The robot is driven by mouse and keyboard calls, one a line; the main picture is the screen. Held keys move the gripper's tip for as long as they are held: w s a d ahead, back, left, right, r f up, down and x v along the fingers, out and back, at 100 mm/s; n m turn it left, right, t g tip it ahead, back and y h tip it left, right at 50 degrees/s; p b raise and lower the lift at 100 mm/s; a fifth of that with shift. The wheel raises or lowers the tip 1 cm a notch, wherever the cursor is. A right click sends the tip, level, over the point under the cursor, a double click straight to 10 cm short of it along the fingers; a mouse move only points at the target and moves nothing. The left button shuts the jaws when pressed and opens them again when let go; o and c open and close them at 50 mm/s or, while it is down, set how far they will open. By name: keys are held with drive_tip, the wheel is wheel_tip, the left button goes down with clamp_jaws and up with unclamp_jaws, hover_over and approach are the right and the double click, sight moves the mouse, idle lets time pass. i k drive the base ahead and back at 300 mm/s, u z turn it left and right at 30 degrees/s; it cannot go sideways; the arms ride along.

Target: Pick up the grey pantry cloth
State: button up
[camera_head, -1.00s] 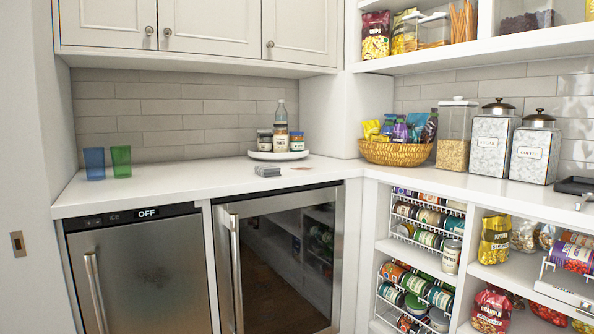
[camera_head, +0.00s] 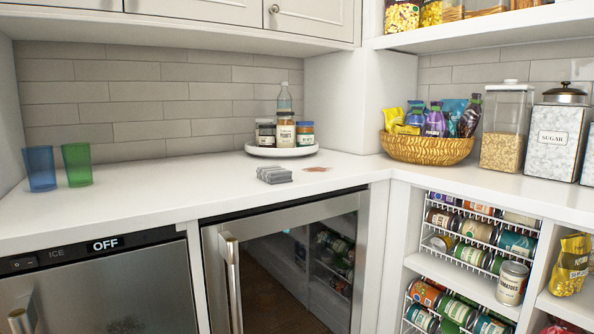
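A small folded grey cloth (camera_head: 274,174) lies flat on the white counter (camera_head: 150,205), above the glass-door fridge and in front of the round white tray. A thin reddish flat item (camera_head: 317,169) lies just to its right. Nothing covers the cloth. My gripper is not in view.
The white tray (camera_head: 262,152) holds several jars and a bottle. Blue (camera_head: 41,168) and green (camera_head: 77,164) tumblers stand at the left. A wicker basket (camera_head: 427,149) of snack bags, a clear canister (camera_head: 507,125) and a sugar tin (camera_head: 557,140) stand right. The counter between tumblers and cloth is clear.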

sight(276, 174)
drive_tip(key=u, duration=0.4)
drive_tip(key=i, duration=0.9)
drive_tip(key=u, duration=0.65)
